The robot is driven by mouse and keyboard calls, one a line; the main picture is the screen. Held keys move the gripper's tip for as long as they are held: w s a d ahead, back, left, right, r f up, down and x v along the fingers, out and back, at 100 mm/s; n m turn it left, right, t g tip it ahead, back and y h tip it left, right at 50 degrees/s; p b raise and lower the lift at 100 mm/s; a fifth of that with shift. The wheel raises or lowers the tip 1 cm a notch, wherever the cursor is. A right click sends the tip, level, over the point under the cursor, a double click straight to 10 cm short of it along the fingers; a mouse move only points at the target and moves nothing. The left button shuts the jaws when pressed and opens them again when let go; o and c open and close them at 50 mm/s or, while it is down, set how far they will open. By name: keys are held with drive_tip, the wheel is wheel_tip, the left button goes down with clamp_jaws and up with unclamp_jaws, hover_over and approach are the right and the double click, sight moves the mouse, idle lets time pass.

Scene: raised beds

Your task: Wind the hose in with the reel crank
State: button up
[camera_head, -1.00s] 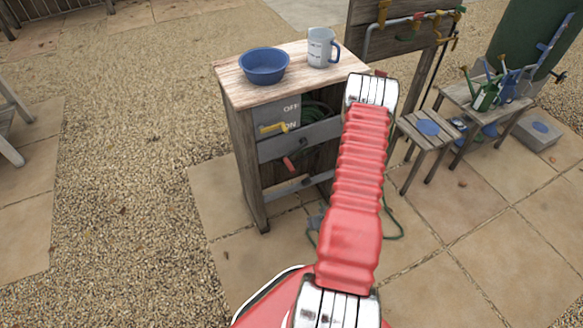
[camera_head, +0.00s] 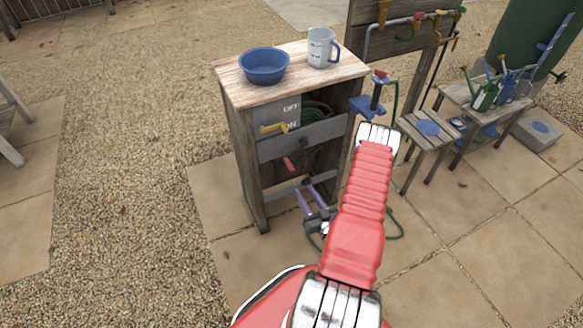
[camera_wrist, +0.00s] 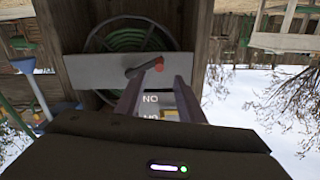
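The hose reel (camera_head: 318,112) sits inside a wooden cabinet, with green hose on it, partly hidden by a grey front panel (camera_head: 310,135). The crank (camera_head: 298,156) is on that panel and has a red handle (camera_head: 288,163). In the wrist view the crank's red knob (camera_wrist: 158,63) shows just beyond my fingertips, with the coiled green hose (camera_wrist: 130,38) behind the panel. My gripper (camera_head: 309,188) is open and empty, low in front of the cabinet and below the crank. Its two spread fingers also show in the wrist view (camera_wrist: 159,80), apart from the knob.
A yellow lever (camera_head: 272,128) stands beside OFF and ON marks on the cabinet. A blue bowl (camera_head: 264,66) and a measuring jug (camera_head: 321,47) stand on the cabinet top (camera_head: 300,89). A stool (camera_head: 415,137) and a bench with tools are at the right. Gravel lies open at the left.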

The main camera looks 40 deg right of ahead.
sight(286, 159)
drive_tip(key=shift+r, duration=0.3)
drive_tip(key=shift+d, duration=0.1)
drive_tip(key=x, duration=1.3)
drive_tip(key=shift+w+d, duration=0.1)
drive_tip(key=shift+w, duration=0.3)
drive_tip(key=shift+c, duration=0.2)
clamp_jaws()
